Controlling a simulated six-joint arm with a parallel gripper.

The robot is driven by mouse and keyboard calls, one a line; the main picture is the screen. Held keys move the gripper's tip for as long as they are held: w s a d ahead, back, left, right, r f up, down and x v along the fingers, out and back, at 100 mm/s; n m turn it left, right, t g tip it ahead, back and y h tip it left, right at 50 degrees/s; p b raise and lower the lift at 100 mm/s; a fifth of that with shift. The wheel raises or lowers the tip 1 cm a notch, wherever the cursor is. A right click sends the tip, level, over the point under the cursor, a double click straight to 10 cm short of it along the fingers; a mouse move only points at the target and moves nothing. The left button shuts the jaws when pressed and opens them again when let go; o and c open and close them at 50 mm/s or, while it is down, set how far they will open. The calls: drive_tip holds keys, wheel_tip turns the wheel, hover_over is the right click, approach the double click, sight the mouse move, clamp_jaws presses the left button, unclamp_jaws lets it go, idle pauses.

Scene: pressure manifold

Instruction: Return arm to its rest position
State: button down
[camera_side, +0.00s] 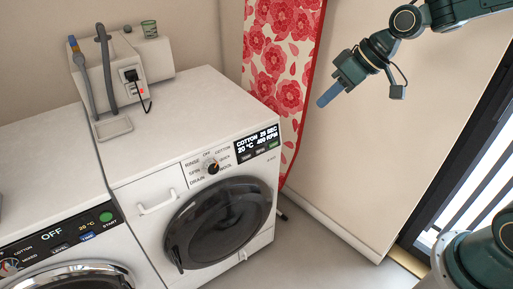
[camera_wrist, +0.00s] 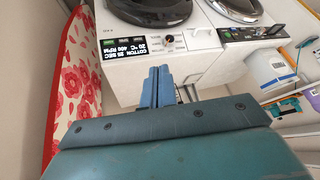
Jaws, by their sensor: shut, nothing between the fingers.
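My gripper (camera_side: 329,95) hangs in the air at the upper right of the side view, in front of the bare wall. Its blue fingers are closed together with nothing between them. In the wrist view my gripper (camera_wrist: 157,84) points toward the washing machine, with the blue fingers side by side. It is apart from every object. The right washing machine (camera_side: 228,116) stands left of and below my gripper. Its display (camera_side: 258,143) reads "COTTON 25 SEC, 20 °C, 400 RPM". Its dark round door (camera_side: 220,222) looks closed.
An ironing board with a red floral cover (camera_side: 282,50) leans on the wall between machine and gripper. A second washer (camera_side: 60,238) stands at left, its display reading OFF. A white box with levers (camera_side: 125,70) sits on top. A dark-framed glass door (camera_side: 470,160) is at right.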

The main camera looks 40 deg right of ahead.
drive_tip(key=s+d+r+m+h, duration=0.1)
drive_tip(key=s+d+r+h, duration=0.1)
drive_tip(key=s, duration=0.9)
drive_tip(key=s+d+r+m+h, duration=0.2)
drive_tip(key=s, duration=0.9)
drive_tip(key=shift+s+d+r+m, duration=0.2)
drive_tip(key=shift+s+d+m, duration=0.1)
drive_tip(key=shift+s, duration=0.05)
drive_tip(key=shift+w, duration=0.1)
idle(1.5)
drive_tip(key=w+a+f+n+y, duration=0.1)
drive_tip(key=w+a+f+y, duration=0.15)
drive_tip(key=w, duration=0.65)
drive_tip(key=w+a+f+n+y, duration=0.15)
drive_tip(key=w+f, duration=0.25)
drive_tip(key=w, duration=0.5)
drive_tip(key=w+a+f+n+y, duration=0.15)
drive_tip(key=w+f, duration=0.25)
drive_tip(key=w, duration=0.5)
drive_tip(key=w+d+f+m+t+y, duration=0.1)
drive_tip(key=w+f, duration=0.2)
drive_tip(key=f, duration=0.5)
drive_tip(key=w+d+f+m+t+y, duration=0.1)
drive_tip(key=w+f+y, duration=0.1)
drive_tip(key=f, duration=0.6)
drive_tip(key=w+d+f+m+t+y, duration=0.1)
drive_tip(key=w+f, duration=0.3)
drive_tip(key=f, duration=0.5)
drive_tip(key=shift+m+t+y, duration=0.5)
drive_tip(key=shift+y, duration=0.15)
